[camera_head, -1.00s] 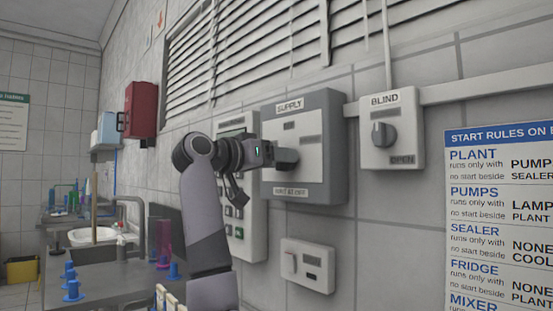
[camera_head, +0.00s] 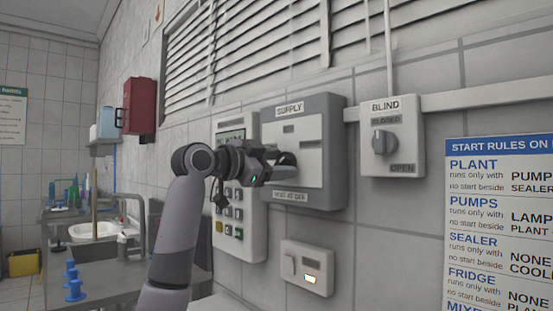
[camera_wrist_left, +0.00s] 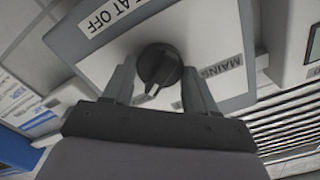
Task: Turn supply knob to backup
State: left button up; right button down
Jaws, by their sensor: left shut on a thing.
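The supply knob (camera_wrist_left: 158,66) is round and dark with a pale pointer mark, on the grey SUPPLY box (camera_head: 333,150). In the left wrist view the mark points toward the bottom of the picture, slightly left. A MAINS label (camera_wrist_left: 222,68) lies right of the knob there, and a label ending in "AT OFF" is above it. My left gripper (camera_head: 280,163) is shut on the knob, one finger on each side. The head view shows the knob mostly hidden by the gripper. No backup label is readable. My right gripper is not in view.
A BLIND switch box (camera_head: 405,150) is right of the supply box. A keypad panel (camera_head: 252,220) stands close behind my left wrist. A small switch box (camera_head: 307,267) with a lit window is below. A rules poster (camera_head: 500,220) hangs at right.

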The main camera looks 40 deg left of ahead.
pick_arm(q)
jog(key=shift+m, duration=0.4)
dwell(0.3)
jog(key=o, duration=1.1)
jog(key=shift+c, duration=0.2)
jog(key=shift+s, duration=0.1)
jog(key=s+b, duration=0.1)
jog(key=s, duration=0.6)
jog(key=shift+a, duration=0.25)
